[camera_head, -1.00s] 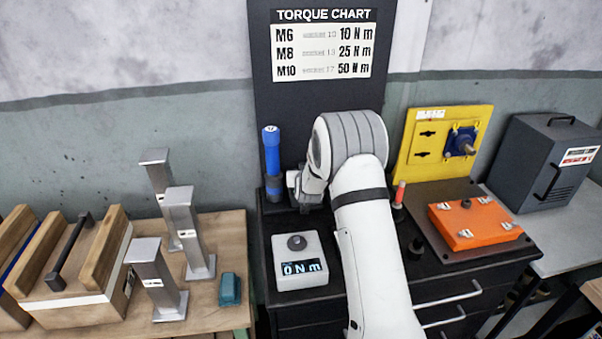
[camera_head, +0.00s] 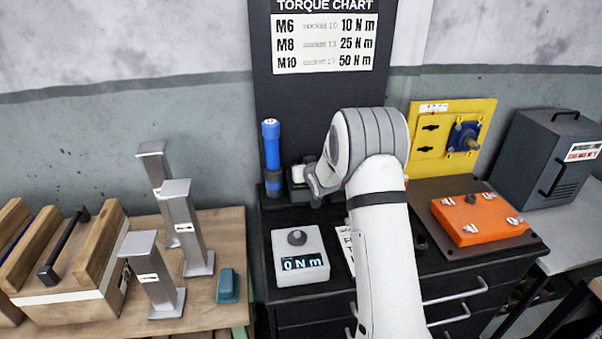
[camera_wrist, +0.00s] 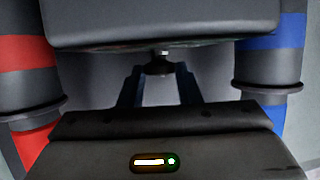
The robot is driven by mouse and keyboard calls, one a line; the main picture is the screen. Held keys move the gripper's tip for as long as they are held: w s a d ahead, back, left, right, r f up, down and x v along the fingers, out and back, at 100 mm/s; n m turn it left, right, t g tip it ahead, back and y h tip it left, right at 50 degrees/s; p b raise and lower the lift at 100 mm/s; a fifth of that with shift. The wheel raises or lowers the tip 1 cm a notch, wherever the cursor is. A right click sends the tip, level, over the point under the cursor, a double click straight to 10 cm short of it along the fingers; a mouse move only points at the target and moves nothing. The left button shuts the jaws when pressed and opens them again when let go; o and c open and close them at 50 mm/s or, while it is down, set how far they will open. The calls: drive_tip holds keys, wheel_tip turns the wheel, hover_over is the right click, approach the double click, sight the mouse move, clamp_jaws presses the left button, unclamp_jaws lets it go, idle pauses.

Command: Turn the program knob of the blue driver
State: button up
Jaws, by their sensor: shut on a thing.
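The blue driver (camera_head: 272,155) stands upright at the left of the black bench, a small pale mark on its top face. My gripper, mostly hidden by my wrist in the head view, is right of the driver and apart from it. In the wrist view my gripper (camera_wrist: 160,72) shows two dark fingers on either side of a small dark round piece (camera_wrist: 160,66) below a dark block. I cannot tell whether that piece is the program knob. A blue-banded cylinder (camera_wrist: 272,55) is at right and a red-banded one (camera_wrist: 22,60) at left.
A grey tester (camera_head: 300,255) reading 0 N m with a knob is in front. Right are an orange box (camera_head: 478,220), a yellow panel (camera_head: 425,150) and a dark cabinet (camera_head: 552,155). Left are metal stands (camera_head: 185,230) and a small teal block (camera_head: 228,285).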

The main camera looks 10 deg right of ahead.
drive_tip(key=shift+d+r+n+g+y+p, duration=0.1)
drive_tip(key=shift+d+n+g+y+p, duration=0.1)
drive_tip(key=shift+n+y+p, duration=0.45)
drive_tip(key=shift+d+r+n+g+y+p, duration=0.15)
drive_tip(key=shift+n+y+p, duration=0.25)
drive_tip(key=shift+p, duration=0.45)
drive_tip(key=n+y+p, duration=0.1)
drive_tip(key=y+p, duration=0.1)
drive_tip(key=p, duration=0.1)
drive_tip(key=shift+d+f+n+g, duration=0.1)
drive_tip(key=shift+n+g, duration=0.15)
drive_tip(key=shift+w+f+n+y+p, duration=0.1)
drive_tip(key=shift+f+n+y+p, duration=0.05)
drive_tip(key=shift+n+y+p, duration=0.15)
drive_tip(key=o, duration=0.8)
drive_tip(key=shift+o, duration=0.6)
drive_tip(key=shift+b+v, duration=0.7)
drive_tip(key=shift+v, duration=3.25)
